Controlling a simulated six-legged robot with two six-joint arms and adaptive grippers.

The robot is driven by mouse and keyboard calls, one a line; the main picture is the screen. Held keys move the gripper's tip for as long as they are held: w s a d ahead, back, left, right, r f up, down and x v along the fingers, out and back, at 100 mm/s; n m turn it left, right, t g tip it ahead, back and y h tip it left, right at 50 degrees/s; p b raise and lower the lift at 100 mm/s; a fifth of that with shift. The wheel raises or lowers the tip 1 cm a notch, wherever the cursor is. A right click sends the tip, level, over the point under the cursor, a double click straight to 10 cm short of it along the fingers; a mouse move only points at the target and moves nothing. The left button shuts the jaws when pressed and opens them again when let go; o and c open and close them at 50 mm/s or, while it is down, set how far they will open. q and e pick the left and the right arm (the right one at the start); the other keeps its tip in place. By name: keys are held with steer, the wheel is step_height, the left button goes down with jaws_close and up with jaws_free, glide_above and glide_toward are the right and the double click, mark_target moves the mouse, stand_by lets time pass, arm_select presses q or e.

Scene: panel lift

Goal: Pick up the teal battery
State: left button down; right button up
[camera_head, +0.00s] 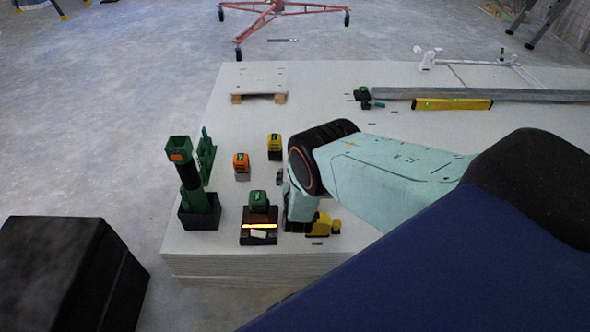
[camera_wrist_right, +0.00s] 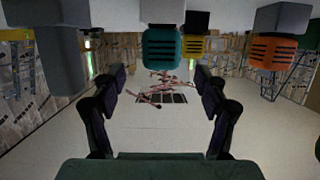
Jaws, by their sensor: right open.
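The teal battery (camera_wrist_right: 162,48) is in the right wrist view, which looks upside down. It has dark ribs on its face and a pale grey end. My right gripper (camera_wrist_right: 160,78) is open, and nothing is between its fingertips. The battery lies beyond the fingertips, in line with the gap between them and toward the picture's top. In the head view my right arm hides the gripper's fingers and most or all of this battery. My left gripper is not in view.
An orange battery (camera_head: 241,161) and a yellow battery (camera_head: 274,142) stand nearby. A green battery (camera_head: 258,201) sits on a dark charger (camera_head: 259,238) with a lit strip. A green tool (camera_head: 190,175) stands in a dark holder. A yellow item (camera_head: 322,226) lies by my wrist.

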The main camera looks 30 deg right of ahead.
steer(key=shift+r+b+x, duration=0.1)
steer(key=shift+b+x, duration=0.95)
steer(key=shift+x, duration=0.55)
steer(key=shift+r+b+x, duration=0.15)
steer(key=shift+b+x, duration=0.9)
steer(key=shift+x, duration=0.6)
steer(key=shift+w+r, duration=0.1)
steer(key=shift+w, duration=0.05)
steer(key=c, duration=1.4)
steer(key=shift+o, duration=0.2)
step_height(320, 180, up, 10)
steer(key=p, duration=0.6)
